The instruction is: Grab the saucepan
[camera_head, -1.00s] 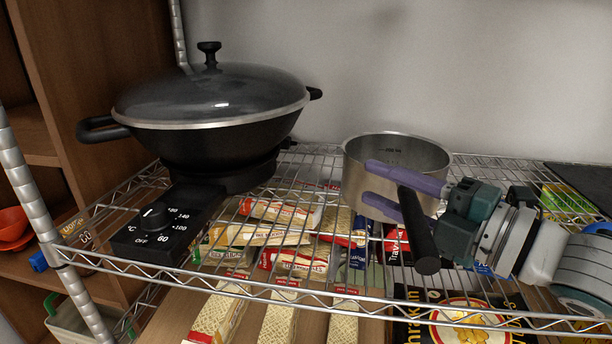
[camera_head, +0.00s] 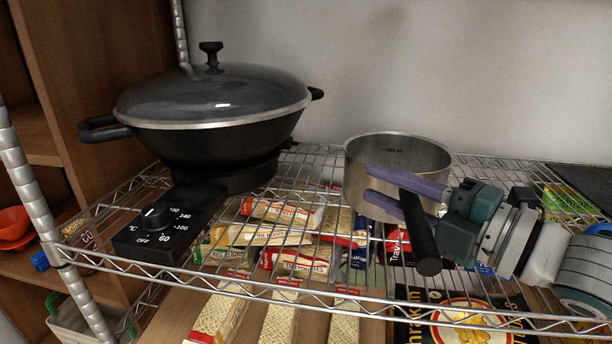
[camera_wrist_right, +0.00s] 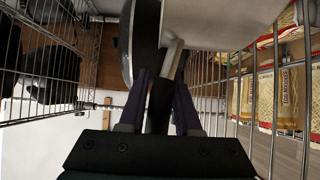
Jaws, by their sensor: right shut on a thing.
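The saucepan (camera_head: 356,176) is a round steel pot with a black handle (camera_head: 424,245) and stands on the right half of the wire shelf. My right gripper (camera_head: 372,183) comes in from the right, its purple fingers shut on the handle close to the pot wall. In the right wrist view the fingers (camera_wrist_right: 160,100) lie on both sides of the dark handle, with the pot (camera_wrist_right: 127,45) beyond them. The pot looks upright; I cannot tell whether its base is clear of the wires. My left gripper does not show.
A black electric wok (camera_head: 215,130) with a glass lid and a control box (camera_head: 160,232) stands on the left of the wire shelf (camera_head: 300,292). Food packets (camera_head: 285,222) lie on the level below. A wall is behind, a wooden cabinet (camera_head: 95,80) at left.

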